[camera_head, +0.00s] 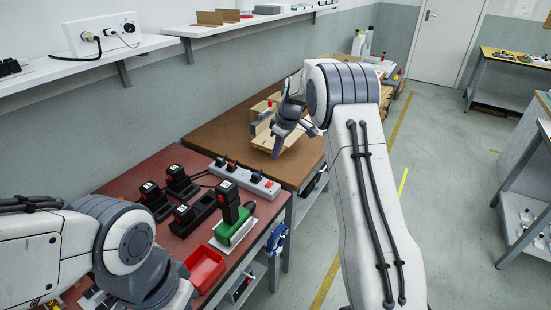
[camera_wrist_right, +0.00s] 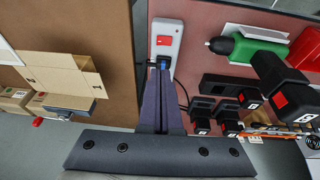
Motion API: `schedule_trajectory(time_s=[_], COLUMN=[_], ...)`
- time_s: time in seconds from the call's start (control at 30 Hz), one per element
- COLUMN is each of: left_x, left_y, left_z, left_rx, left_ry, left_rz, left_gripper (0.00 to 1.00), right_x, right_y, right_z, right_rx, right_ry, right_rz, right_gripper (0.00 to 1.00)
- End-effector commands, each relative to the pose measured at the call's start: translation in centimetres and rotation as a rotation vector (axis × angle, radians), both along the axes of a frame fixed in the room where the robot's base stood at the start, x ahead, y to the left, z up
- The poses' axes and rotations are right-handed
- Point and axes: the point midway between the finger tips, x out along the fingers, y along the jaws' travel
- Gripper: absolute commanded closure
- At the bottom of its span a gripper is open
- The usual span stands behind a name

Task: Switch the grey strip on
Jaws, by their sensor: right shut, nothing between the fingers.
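The grey strip (camera_head: 245,178) lies near the far edge of the red-brown table top, with dark plugs along it and a red switch (camera_head: 268,184) at its right end. In the right wrist view the strip (camera_wrist_right: 154,28) shows its switch end, with the red switch (camera_wrist_right: 163,41) and a blue plug beside it. I cannot tell the switch's position. My right gripper (camera_wrist_right: 160,72) is shut and empty; its fingers hide part of the strip. In the head view the right gripper (camera_head: 277,150) is above the brown table top, beyond the strip. My left gripper is out of view.
A green and black drill (camera_head: 235,225), black chargers with batteries (camera_head: 182,183) and a red tray (camera_head: 204,268) stand on the near table. A wall shelf (camera_head: 85,62) runs along the left.

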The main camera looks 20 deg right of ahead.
Motion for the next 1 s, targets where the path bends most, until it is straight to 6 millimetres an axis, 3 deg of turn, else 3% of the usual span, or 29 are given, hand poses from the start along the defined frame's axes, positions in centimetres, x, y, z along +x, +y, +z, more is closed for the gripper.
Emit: schedule_trajectory(time_s=[0.3,0.5,0.7,1.0], left_x=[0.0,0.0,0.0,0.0], left_y=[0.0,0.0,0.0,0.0], left_z=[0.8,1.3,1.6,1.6], left_rx=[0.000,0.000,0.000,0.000], left_ry=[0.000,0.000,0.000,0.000], left_rz=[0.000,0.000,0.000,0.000], left_gripper=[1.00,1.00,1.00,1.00], right_x=[1.6,2.1,2.3,2.4], right_y=[1.1,1.0,0.9,0.8], right_z=[-6.6,-9.9,-11.6,-11.9], right_rx=[0.001,0.000,0.001,0.000], right_ry=[0.005,0.003,0.000,0.000], right_rz=[0.002,0.000,0.001,0.001], right_gripper=[1.00,1.00,1.00,1.00])
